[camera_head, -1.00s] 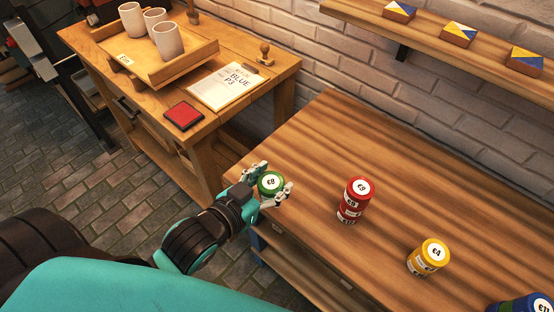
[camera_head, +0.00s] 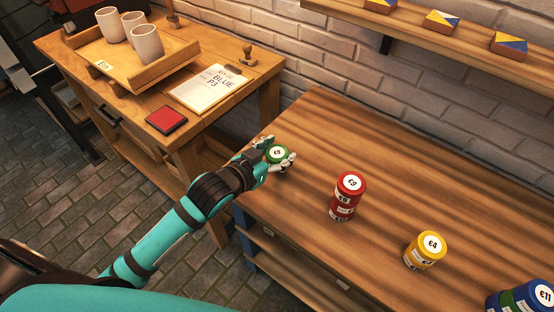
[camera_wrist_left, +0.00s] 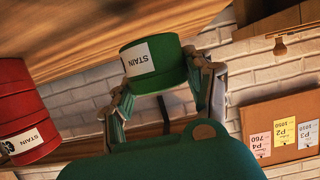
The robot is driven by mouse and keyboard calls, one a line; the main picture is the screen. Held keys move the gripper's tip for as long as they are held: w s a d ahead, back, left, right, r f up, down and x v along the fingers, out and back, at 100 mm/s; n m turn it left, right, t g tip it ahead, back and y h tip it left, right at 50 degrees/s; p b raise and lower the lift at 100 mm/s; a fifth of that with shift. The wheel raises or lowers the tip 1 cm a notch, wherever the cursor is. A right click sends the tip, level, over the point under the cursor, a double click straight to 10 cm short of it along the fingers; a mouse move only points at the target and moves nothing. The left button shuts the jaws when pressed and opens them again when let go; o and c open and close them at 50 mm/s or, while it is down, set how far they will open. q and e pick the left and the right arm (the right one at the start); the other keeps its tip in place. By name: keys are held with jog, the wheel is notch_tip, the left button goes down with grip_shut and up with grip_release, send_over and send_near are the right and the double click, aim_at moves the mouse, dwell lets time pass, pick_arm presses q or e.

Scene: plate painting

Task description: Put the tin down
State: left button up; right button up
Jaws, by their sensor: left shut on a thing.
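A green tin (camera_head: 277,155) with a white round label on its lid is held in my left gripper (camera_head: 280,149). It is over the left end of the striped wooden bench (camera_head: 400,170), close to the edge. In the left wrist view the green tin (camera_wrist_left: 172,68) shows a "STAIN" label, with the fingers of my left gripper (camera_wrist_left: 165,85) shut on either side of it. I cannot tell whether the tin touches the bench top. My right gripper is not in view.
Red tins (camera_head: 345,203) stand stacked to the right, then yellow tins (camera_head: 426,250) and blue and green tins (camera_head: 520,300) at the corner. The bench behind the green tin is clear. A side table (camera_head: 225,125) holds a clipboard (camera_head: 207,88), red pad (camera_head: 166,119) and cups.

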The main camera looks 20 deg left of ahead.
aim_at(277, 162)
pick_arm(q)
jog(key=shift+f, duration=1.7)
jog(key=shift+f, duration=0.15)
jog(key=o, duration=1.4)
jog(key=shift+c, duration=0.2)
jog(key=v, duration=1.2)
jog(key=shift+d+r, duration=0.1)
jog(key=shift+r, duration=0.1)
